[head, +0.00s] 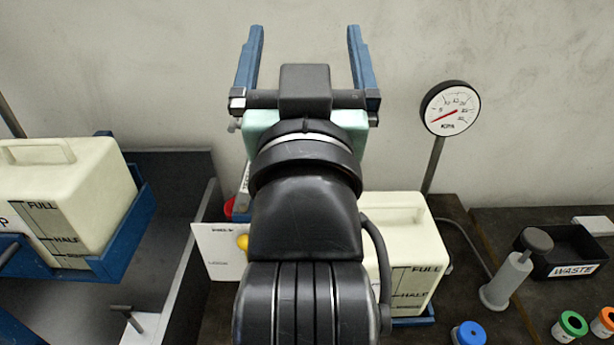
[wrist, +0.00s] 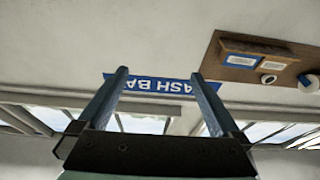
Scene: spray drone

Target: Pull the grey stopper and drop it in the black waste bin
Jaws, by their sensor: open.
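My gripper (head: 305,35) is raised high in front of the wall, with its two blue fingers spread wide and nothing between them. In the wrist view my gripper (wrist: 158,78) is also open and empty, facing the upper wall and windows. The black waste bin (head: 586,269), labelled WASTE, stands at the right on the dark bench. No part is clearly marked as the grey stopper. A dark grey T-shaped piece (head: 128,314) stands on a white block at the lower left. A grey cylinder with a dark knob (head: 536,240) leans left of the bin.
Cream tanks stand at the left (head: 80,195) and behind my arm (head: 420,240), marked FULL and HALF. A round gauge (head: 450,108) rises on a post. Blue (head: 468,334), green (head: 570,327) and orange capped jars stand at the lower right. My arm hides the middle.

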